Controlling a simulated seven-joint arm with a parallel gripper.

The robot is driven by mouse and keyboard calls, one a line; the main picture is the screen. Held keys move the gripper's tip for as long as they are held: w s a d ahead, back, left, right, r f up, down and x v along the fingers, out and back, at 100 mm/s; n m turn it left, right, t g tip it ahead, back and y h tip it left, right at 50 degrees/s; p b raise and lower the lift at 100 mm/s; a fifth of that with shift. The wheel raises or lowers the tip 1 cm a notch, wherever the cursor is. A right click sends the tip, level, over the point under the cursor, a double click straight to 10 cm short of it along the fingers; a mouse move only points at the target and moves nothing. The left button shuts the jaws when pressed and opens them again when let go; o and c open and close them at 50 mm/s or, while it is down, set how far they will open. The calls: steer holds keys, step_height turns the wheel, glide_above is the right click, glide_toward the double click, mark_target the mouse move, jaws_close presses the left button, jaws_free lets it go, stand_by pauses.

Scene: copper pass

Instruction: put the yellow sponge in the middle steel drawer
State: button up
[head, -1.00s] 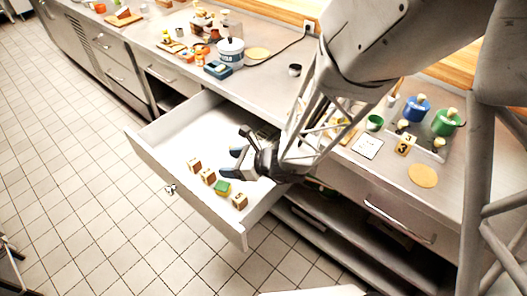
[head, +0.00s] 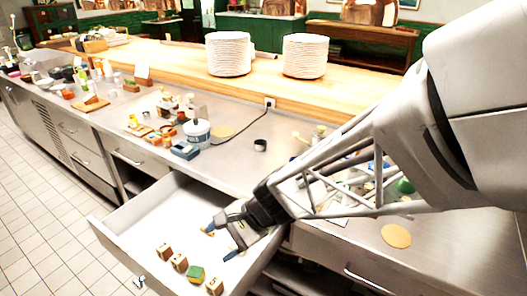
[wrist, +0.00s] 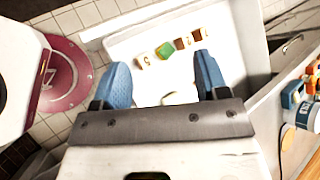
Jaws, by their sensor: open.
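The drawer (head: 115,236) is pulled open below the counter, and its white inside also shows in the wrist view (wrist: 121,45). A yellow sponge with a green top (head: 195,275) lies on its floor near the front, in a row with wooden blocks. The sponge also shows in the wrist view (wrist: 165,50), beyond my fingertips. My gripper (head: 219,240) is open above the drawer's right part, with nothing seen held between its blue fingers (wrist: 162,72). A small yellow patch (head: 208,233) shows by one finger; I cannot tell what it is.
Numbered wooden blocks (head: 165,251) lie beside the sponge. The counter above holds a white tub (head: 197,132), a blue scale-like box (head: 186,150) and a dark cup (head: 260,145). A round tan disc (head: 396,236) lies at right. Plate stacks (head: 228,54) stand on the wooden ledge. The drawer's back left is clear.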

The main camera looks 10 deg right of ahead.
steer(key=s+d+r+n+t+h, duration=0.1)
steer(key=s+d+r+n+h, duration=0.3)
steer(key=d, duration=0.4)
steer(key=s+d+r+n+t+h, duration=0.1)
steer(key=s+d+r+n+h, duration=0.3)
steer(key=d+r, duration=0.4)
steer(key=shift+s+d+n+h, duration=0.35)
steer(key=shift+d+n+h, duration=0.35)
steer(key=shift+n+h, duration=0.25)
steer(key=shift+f, duration=0.1)
